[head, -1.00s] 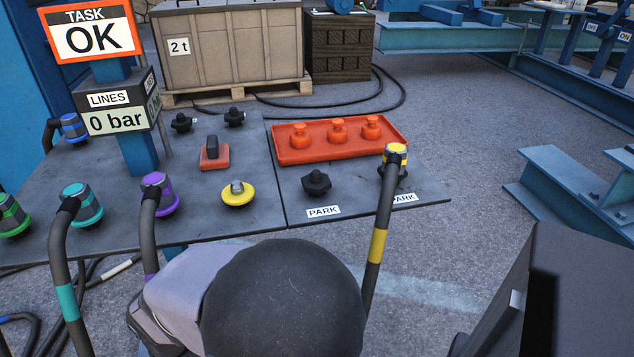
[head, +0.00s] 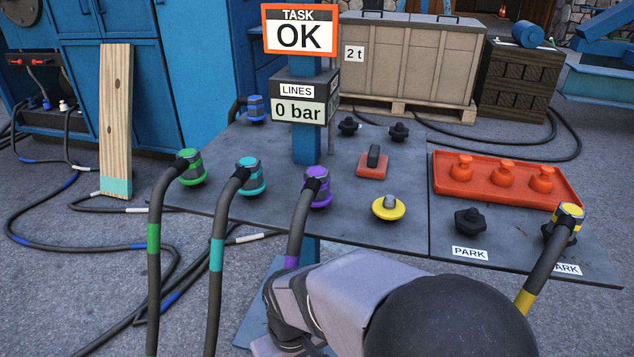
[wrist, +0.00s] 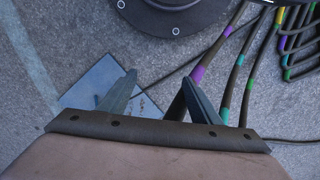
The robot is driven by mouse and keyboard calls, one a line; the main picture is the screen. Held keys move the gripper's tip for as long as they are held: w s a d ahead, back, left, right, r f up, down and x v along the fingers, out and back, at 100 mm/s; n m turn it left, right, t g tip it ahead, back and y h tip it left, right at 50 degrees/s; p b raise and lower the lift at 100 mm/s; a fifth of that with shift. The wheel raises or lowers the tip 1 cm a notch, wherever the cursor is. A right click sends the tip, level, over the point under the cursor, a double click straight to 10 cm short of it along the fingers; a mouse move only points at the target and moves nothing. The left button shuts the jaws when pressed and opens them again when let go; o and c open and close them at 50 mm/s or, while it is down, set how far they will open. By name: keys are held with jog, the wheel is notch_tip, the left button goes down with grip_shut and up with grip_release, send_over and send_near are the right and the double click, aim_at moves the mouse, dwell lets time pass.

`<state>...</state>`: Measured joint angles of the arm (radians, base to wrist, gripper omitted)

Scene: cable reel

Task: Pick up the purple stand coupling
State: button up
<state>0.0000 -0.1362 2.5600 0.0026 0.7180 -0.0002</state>
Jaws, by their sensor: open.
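The purple stand coupling (head: 318,186) sits on the dark panel (head: 385,237), in front of the blue sign post. My gripper's fingers are hidden in the head view, where my arm fills the bottom. In the wrist view my gripper (wrist: 159,90) is open and empty. A hose with a purple band (wrist: 198,75) runs close by the right finger. The purple coupling itself does not show in the wrist view.
A teal coupling (head: 250,177) and a green coupling (head: 190,167) stand to the left, a yellow socket (head: 388,208) to the right. A yellow-ringed coupling (head: 567,222) is parked at far right. An orange tray (head: 510,200) holds orange caps. Hoses lie on the floor.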

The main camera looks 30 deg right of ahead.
dwell(0.3)
notch_tip(320, 180, up, 37)
jog(key=m+p, duration=0.7)
jog(key=p, duration=3.5)
send_over(313, 173)
jog(key=shift+w+d+r, duration=0.15)
jog(key=shift+w, duration=0.15)
jog(key=shift+s+m, duration=0.3)
jog(key=shift+m, duration=0.7)
